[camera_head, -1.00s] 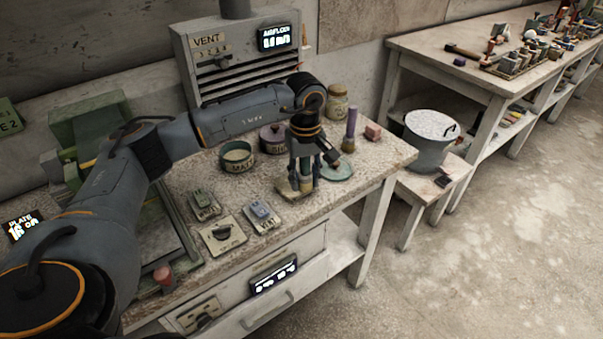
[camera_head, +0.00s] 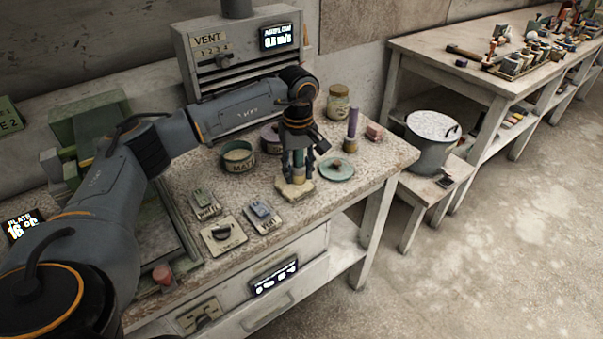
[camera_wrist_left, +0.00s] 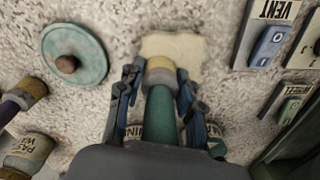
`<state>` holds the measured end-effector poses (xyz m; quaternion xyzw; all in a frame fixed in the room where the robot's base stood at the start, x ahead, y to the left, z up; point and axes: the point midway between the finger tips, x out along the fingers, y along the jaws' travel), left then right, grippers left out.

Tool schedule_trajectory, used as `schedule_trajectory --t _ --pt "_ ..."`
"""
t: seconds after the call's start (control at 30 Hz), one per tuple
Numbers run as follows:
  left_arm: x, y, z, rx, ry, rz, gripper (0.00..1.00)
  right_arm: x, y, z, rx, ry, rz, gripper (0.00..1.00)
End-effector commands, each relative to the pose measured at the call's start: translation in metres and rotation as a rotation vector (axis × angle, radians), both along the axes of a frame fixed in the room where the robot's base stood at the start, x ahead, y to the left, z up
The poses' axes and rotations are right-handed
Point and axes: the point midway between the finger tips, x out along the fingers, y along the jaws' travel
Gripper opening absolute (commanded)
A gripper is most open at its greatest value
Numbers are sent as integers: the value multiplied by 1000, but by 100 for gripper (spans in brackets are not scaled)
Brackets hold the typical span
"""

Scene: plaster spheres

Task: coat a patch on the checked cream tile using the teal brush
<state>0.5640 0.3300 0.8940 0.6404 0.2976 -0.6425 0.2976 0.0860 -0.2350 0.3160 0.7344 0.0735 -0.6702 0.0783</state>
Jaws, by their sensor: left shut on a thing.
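The teal brush (camera_wrist_left: 161,118) is held by my left gripper (camera_wrist_left: 156,88), shut around its handle and seen between the two fingers in the left wrist view. In the head view the brush (camera_head: 298,166) points down, nearly upright. Its pale brush end is over the cream tile (camera_wrist_left: 183,45); I cannot tell whether it touches. The tile also shows in the head view (camera_head: 294,192), flat on the bench near its front edge, partly covered by gripper and brush. No checks or coated patch can be made out on it. My right gripper is not in view.
A teal lid (camera_head: 337,169) lies close to the right of the tile. Glaze pots (camera_head: 238,159) stand behind it, with a purple brush (camera_head: 352,124) and a jar (camera_head: 338,104). Switch plates (camera_head: 263,217) lie to the left. A vent unit (camera_head: 222,60) stands at the back.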

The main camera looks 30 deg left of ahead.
Motion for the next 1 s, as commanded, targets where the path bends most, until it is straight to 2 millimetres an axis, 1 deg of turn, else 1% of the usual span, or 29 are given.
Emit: schedule_trajectory --t 0.27,0.5,0.6,0.87,1.0 --pt "0 -2 3 -1 -1 0 4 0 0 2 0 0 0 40" --pt "-6 -15 14 -1 -1 -1 4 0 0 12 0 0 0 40" --pt "-7 -18 15 -1 -1 -1 4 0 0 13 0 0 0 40" --pt "-7 -17 14 -1 -1 0 4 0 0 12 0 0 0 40" --pt "-5 -11 13 -1 -1 3 4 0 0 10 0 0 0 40"
